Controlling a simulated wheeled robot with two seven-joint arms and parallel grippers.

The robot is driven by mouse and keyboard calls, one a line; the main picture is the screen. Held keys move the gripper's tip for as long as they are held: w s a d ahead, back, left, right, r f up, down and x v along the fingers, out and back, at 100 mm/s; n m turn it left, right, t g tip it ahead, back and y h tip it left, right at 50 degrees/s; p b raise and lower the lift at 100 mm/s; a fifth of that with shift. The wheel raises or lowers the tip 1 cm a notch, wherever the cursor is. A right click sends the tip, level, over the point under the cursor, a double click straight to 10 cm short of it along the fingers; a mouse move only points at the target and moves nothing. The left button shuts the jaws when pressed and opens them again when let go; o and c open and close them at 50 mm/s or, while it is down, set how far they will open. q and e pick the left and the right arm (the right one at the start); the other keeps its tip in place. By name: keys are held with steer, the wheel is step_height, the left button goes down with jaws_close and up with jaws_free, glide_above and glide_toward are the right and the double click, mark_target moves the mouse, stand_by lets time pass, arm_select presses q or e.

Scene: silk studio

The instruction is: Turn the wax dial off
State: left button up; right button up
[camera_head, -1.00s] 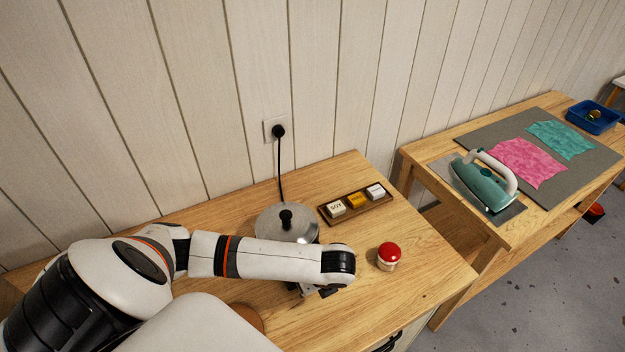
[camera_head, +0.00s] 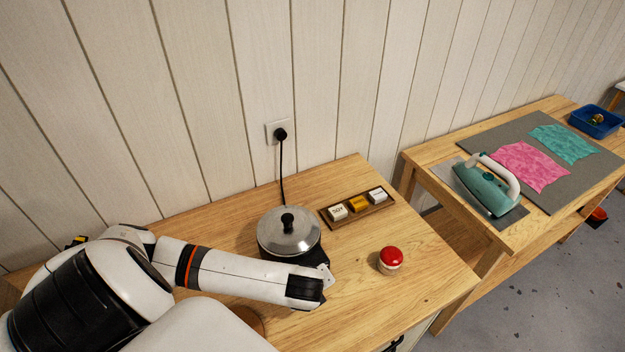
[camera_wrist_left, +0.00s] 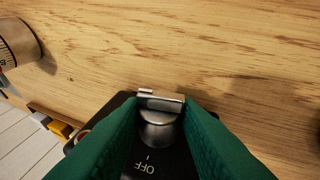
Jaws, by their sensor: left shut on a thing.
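The wax heater, a black unit (camera_head: 270,252) with a lidded metal pot (camera_head: 288,230) on top, stands on the wooden table. In the left wrist view the metal dial (camera_wrist_left: 158,125) sits at the heater's black front panel (camera_wrist_left: 148,160), with an OFF label and a short white tick below it. My left gripper (camera_wrist_left: 160,106) is shut on the dial, with a green finger on each side of its bar. The bar lies nearly crosswise in that view. In the head view my left gripper (camera_head: 325,275) is at the heater's front right, and the dial is hidden.
A red-topped timer (camera_head: 391,260) stands right of the heater. A wooden tray (camera_head: 379,207) with small blocks lies behind it. A cord runs to the wall socket (camera_head: 275,132). An iron (camera_head: 485,190) stands on the other table. The table's right front is clear.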

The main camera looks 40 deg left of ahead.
arm_select(q)
steer(key=shift+s+n+t+h+b, duration=0.1)
steer(key=shift+n+t+h+b, duration=0.25)
steer(key=shift+t, duration=0.95)
steer(key=o, duration=1)
steer(key=shift+c, duration=0.2)
steer(key=shift+s, duration=0.1)
steer(key=shift+s+r, duration=0.2)
steer(key=b+v, duration=0.1)
steer(key=v, duration=1)
steer(key=shift+r, duration=0.25)
